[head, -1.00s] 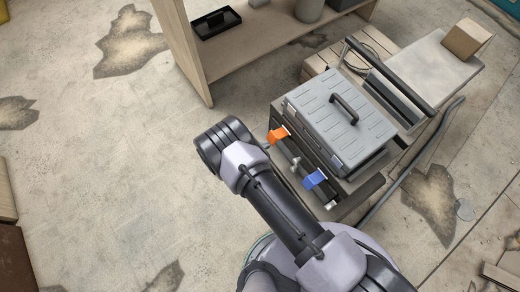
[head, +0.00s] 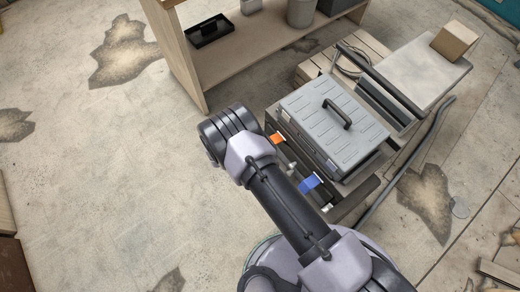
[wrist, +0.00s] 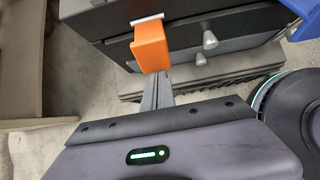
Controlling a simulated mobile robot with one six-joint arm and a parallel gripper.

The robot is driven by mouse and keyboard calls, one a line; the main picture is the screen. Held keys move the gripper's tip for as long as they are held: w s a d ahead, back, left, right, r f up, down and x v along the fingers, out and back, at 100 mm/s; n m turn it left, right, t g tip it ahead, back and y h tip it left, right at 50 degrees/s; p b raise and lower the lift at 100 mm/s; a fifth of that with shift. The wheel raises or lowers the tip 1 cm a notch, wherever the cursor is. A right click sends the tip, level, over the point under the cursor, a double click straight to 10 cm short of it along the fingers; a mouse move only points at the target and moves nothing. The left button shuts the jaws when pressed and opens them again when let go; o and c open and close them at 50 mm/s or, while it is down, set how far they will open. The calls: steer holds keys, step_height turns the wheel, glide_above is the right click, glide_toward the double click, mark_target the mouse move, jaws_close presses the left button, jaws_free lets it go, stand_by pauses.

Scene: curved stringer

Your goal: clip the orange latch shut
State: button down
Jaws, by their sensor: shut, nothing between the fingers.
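The orange latch (wrist: 150,48) hangs from a pale hinge strip on the dark front of a case in the wrist view. Its flap seems to stand out from the front; I cannot tell whether it is clipped. It also shows in the head view (head: 278,138), partly behind my arm. My gripper (wrist: 160,78) is shut and empty, its fingertips just below the latch's lower edge; whether they touch it is unclear. In the head view my arm hides the gripper. A blue latch (head: 310,183) sits farther along the same front, and its edge shows in the wrist view (wrist: 309,18).
A grey toolbox lid with a black handle (head: 333,118) tops the case. Pale knobs (wrist: 209,40) stick out right of the orange latch. A wooden shelf (head: 240,70) stands behind, and a cart with a carton (head: 455,41) is at right. Floor at left is clear.

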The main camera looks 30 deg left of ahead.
mark_target(270, 140)
steer(key=w+r+g+p, duration=0.1)
steer(key=r, duration=0.1)
steer(key=w+d+r+g+y+p, duration=0.1)
steer(key=r+p, duration=0.1)
steer(key=r, duration=0.1)
steer(key=w+r+p, duration=0.1)
steer(key=r, duration=0.1)
steer(key=shift+d+r+g, duration=0.3)
steer(key=shift+r+g, duration=0.05)
steer(key=shift+g, duration=0.05)
steer(key=shift+f, duration=0.1)
steer(key=shift+p, duration=0.3)
steer(key=shift+r+p, duration=0.4)
steer(key=shift+r, duration=0.45)
